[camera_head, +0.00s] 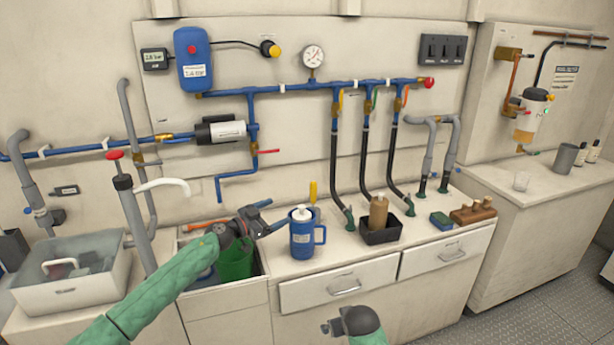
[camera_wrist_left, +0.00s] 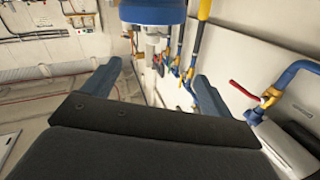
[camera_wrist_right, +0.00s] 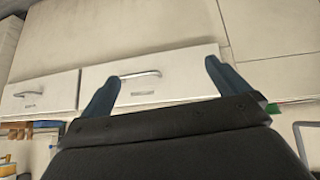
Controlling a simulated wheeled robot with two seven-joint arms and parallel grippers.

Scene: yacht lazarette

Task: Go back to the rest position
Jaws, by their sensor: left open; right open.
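My left gripper (camera_head: 274,214) is open above the counter, between the sink with the green container (camera_head: 236,262) and the blue jug (camera_head: 302,240). No object shows between its fingers; they are spread in the left wrist view (camera_wrist_left: 155,76). The green-sleeved left arm reaches in from the lower left. A dark part of my right arm (camera_head: 358,322) shows low in front of the drawers in the head view. The right gripper's fingers are spread and empty in the right wrist view (camera_wrist_right: 160,78), with drawer fronts beyond them.
The blue jug stands close to the left gripper. A black tray (camera_head: 381,236) with a brown bottle (camera_head: 378,212), a sponge (camera_head: 441,221) and a brown block (camera_head: 473,212) lie farther right. A white bin (camera_head: 70,290) stands left. Blue pipes and black hoses line the wall.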

